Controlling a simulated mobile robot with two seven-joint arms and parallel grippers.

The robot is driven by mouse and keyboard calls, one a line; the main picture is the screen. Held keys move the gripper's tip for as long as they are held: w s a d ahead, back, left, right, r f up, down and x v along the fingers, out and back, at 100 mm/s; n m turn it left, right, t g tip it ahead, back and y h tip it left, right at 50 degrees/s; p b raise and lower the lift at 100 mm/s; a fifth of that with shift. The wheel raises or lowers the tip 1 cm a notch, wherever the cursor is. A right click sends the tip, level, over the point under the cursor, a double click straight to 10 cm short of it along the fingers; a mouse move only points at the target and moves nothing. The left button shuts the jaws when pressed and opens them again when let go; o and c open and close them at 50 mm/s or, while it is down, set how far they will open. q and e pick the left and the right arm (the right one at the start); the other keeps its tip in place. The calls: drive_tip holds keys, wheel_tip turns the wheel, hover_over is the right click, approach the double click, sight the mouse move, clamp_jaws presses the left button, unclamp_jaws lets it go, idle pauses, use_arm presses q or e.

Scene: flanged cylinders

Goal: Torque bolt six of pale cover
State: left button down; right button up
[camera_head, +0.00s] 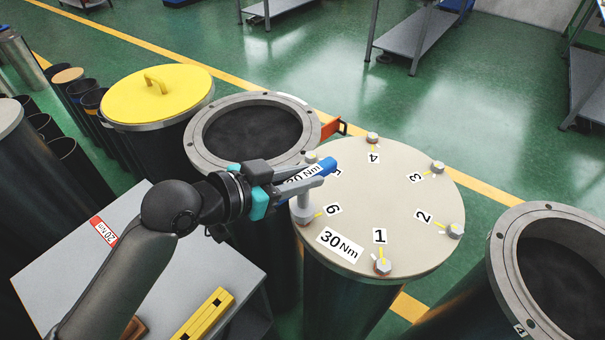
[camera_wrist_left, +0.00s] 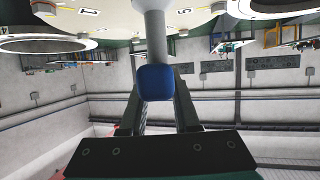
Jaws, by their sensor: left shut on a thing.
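The pale cover (camera_head: 405,200) is a round plate on a dark cylinder, with numbered bolts around its rim and a 30 Nm label. My left gripper (camera_head: 318,173) is shut on a blue-handled tool (camera_head: 327,166) above the cover's left rim. In the left wrist view the tool's blue end (camera_wrist_left: 155,82) sits between the fingers. My right gripper is not in view.
An open flanged cylinder (camera_head: 203,150) stands left of the cover, another (camera_head: 497,260) at right. A yellow lid (camera_head: 130,100) covers one behind. A grey cart (camera_head: 60,275) with a 20Nm label and a yellow object (camera_head: 205,315) is at front left.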

use_arm(q)
drive_tip(key=shift+f+b, duration=0.7)
drive_tip(key=shift+f, duration=0.35)
idle(0.9)
drive_tip(key=shift+s+f+m+g+h, duration=0.15)
drive_tip(key=shift+m+g+h, duration=0.25)
drive_tip(key=shift+m+g, duration=0.4)
drive_tip(key=shift+w+f+m+g+h, duration=0.1)
drive_tip(key=shift+f+m+g+h, duration=0.1)
drive_tip(key=shift+m+g+h, duration=0.4)
idle(1.7)
drive_tip(key=shift+m+g+h, duration=0.3)
drive_tip(key=shift+m+g, duration=1.3)
drive_tip(key=shift+g, duration=0.4)
drive_tip(key=shift+t, duration=0.3)
idle(0.3)
